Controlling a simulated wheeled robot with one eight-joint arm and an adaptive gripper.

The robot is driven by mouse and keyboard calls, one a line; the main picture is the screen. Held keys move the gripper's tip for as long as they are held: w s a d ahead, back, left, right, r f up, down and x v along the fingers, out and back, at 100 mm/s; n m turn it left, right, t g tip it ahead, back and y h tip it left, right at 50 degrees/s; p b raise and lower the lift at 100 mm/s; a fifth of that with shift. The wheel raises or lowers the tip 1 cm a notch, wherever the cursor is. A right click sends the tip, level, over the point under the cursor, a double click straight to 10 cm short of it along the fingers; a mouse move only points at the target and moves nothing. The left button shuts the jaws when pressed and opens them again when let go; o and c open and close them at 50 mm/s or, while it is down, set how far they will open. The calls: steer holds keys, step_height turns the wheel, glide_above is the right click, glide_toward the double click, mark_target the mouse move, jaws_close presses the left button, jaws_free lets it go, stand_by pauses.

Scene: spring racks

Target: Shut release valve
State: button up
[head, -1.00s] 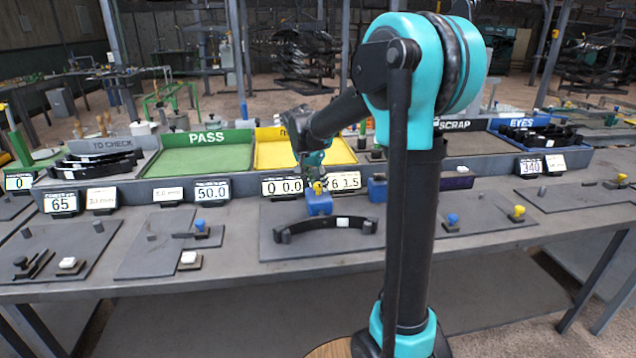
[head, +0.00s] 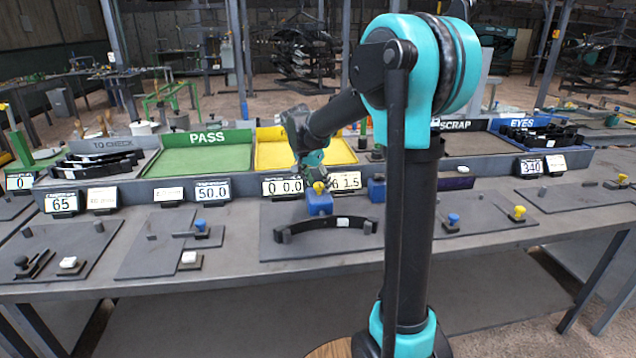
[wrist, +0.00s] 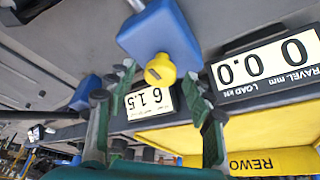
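A blue block (head: 319,204) with a yellow knob (head: 319,187) stands on the middle bench plate, behind a black curved spring strip (head: 326,224). The task's release valve is not labelled; this knob may be it. My gripper (head: 314,172) is just above and behind the knob in the head view. In the wrist view my gripper (wrist: 160,80) is open, with the knob (wrist: 160,70) in line with the gap between its fingertips. The blue block (wrist: 160,35) shows beyond. I cannot tell whether a finger touches the knob.
A display (head: 283,187) reading 0 0.0 and another (head: 345,181) reading 6 1.5 stand close behind the block. A second blue block (head: 377,189) is to the right. A yellow tray (head: 275,155) and a green PASS tray (head: 207,160) lie behind.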

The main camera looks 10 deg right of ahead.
steer(key=v, duration=1.2)
